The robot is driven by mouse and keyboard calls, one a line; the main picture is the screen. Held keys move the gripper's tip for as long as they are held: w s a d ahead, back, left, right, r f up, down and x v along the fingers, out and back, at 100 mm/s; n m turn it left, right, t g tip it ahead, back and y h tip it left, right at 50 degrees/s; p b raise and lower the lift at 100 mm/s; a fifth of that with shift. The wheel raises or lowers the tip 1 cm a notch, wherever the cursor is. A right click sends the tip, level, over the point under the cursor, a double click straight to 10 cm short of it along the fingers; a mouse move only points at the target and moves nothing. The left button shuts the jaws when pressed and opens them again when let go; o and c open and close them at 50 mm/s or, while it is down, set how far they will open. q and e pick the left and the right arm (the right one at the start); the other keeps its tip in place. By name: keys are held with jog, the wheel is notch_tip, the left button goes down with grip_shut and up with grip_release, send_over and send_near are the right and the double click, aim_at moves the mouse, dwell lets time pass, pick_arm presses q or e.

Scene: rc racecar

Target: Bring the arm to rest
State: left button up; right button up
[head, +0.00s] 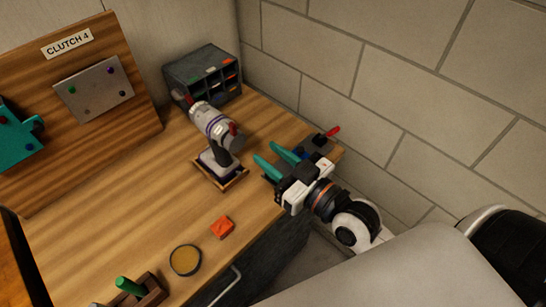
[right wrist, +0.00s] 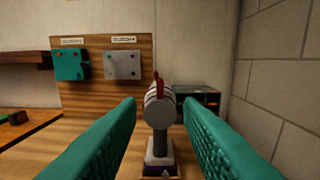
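My right arm reaches in from the lower right in the head view. Its gripper (head: 264,153) has two teal fingers spread apart with nothing between them, over the right part of the bench. In the right wrist view the gripper (right wrist: 159,102) also shows open. A grey power tool (head: 215,128) stands in a small wooden-edged holder (head: 238,183), just left of the fingertips. In the right wrist view the tool (right wrist: 160,112) appears beyond the fingers, apart from them. My left gripper is not in view.
A wooden board (head: 40,70) with a grey plate (head: 95,88) stands at the back left. A dark compartment box (head: 185,68) is behind the tool. An orange block (head: 222,228) and a round tin (head: 185,260) lie in front. A brick wall (head: 400,80) closes the right side.

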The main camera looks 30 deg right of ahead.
dwell(0.3)
jog(key=s+d+f+m+g+h, duration=0.1)
jog(key=s+d+f+g+h, duration=0.15)
jog(key=s+f+g, duration=0.55)
jog(key=s+d+f+m+g+h, duration=0.1)
jog(key=s+f+g+h, duration=0.4)
jog(key=f, duration=0.6)
notch_tip(320, 180, down, 27)
jog(key=s+g+y+b, duration=0.1)
jog(key=g+y+b, duration=0.1)
jog(key=b, duration=0.1)
jog(key=s+d+f+g+b, duration=0.1)
jog(key=s+d+f+b, duration=0.1)
jog(key=s+f, duration=1.5)
notch_tip(320, 180, down, 3)
jog(key=shift+s+d+f+h, duration=0.15)
jog(key=shift+d+h, duration=0.2)
jog(key=shift+d, duration=0.2)
